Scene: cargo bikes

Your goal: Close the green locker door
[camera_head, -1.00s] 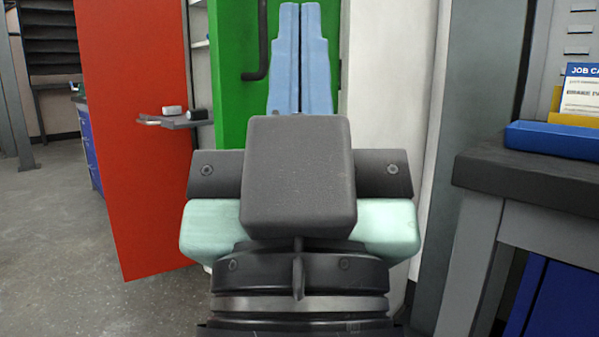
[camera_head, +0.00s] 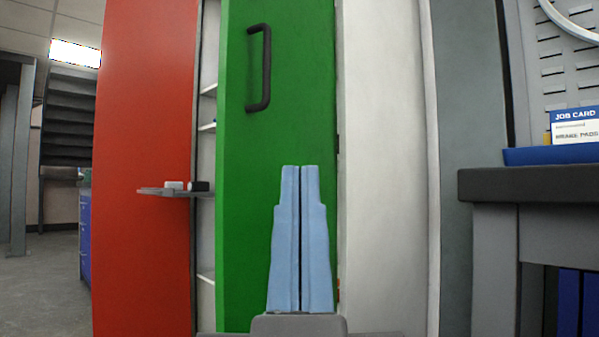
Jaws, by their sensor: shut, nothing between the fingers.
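The green locker door (camera_head: 235,190) stands in the middle of the view, partly open. A gap with shelves shows along its left edge. Its dark vertical handle (camera_head: 266,68) is near the top. My gripper (camera_head: 301,168) points up in front of the lower right part of the green door, with its two blue fingers shut together and empty. The fingertips are below and right of the handle. I cannot tell whether they touch the door. The gripper hides part of the door's lower right.
A white panel (camera_head: 385,170) is right of the green door. A dark-topped bench (camera_head: 530,184) with a blue tray is at right. Floor is clear at far left.

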